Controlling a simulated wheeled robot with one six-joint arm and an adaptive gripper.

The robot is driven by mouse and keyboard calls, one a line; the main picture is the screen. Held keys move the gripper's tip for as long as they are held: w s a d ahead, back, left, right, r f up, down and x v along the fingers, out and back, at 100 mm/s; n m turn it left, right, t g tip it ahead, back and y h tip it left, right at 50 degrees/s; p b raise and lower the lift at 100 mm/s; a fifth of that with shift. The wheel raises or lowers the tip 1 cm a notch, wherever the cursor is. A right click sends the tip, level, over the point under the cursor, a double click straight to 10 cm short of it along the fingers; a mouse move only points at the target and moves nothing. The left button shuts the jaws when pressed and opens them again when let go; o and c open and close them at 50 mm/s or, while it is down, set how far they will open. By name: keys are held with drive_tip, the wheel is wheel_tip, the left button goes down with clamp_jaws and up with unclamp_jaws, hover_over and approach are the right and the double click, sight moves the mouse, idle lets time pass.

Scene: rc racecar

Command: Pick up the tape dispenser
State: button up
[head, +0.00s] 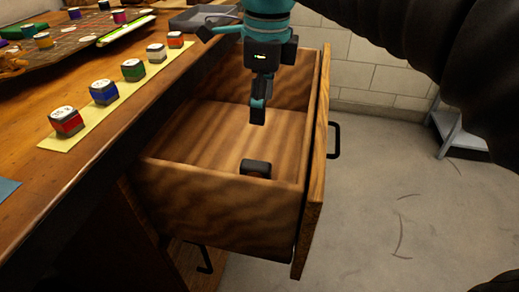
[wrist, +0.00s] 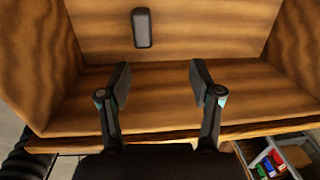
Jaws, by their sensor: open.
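A small dark object, which looks like the tape dispenser (head: 256,168), lies in the open wooden drawer (head: 215,205), by its near wall in the head view. In the wrist view the dark, rounded tape dispenser (wrist: 142,28) is near the top, on the wooden drawer floor, beyond my fingertips. My gripper (head: 258,112) points down inside the drawer opening, above and apart from the object. In the wrist view my gripper (wrist: 160,82) has its two fingers spread with nothing between them. The underside of the dispenser is hidden.
The drawer walls surround the object closely, and the drawer front (head: 314,170) has a black handle (head: 334,141). The desk at left holds several coloured cubes on a yellow strip (head: 110,103) and a grey tray (head: 205,18). The rest of the drawer floor looks bare.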

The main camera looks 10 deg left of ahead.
sight(253, 164)
drive_tip(key=shift+g+h, duration=0.3)
drive_tip(key=shift+g, duration=0.2)
drive_tip(key=f, duration=0.5)
drive_tip(key=s+a+f+b, duration=0.1)
drive_tip(key=f, duration=0.4)
drive_tip(key=s+f+b, duration=0.1)
drive_tip(key=f, duration=0.3)
drive_tip(key=shift+a+f, duration=0.15)
drive_tip(key=shift+f, duration=0.25)
clamp_jaws()
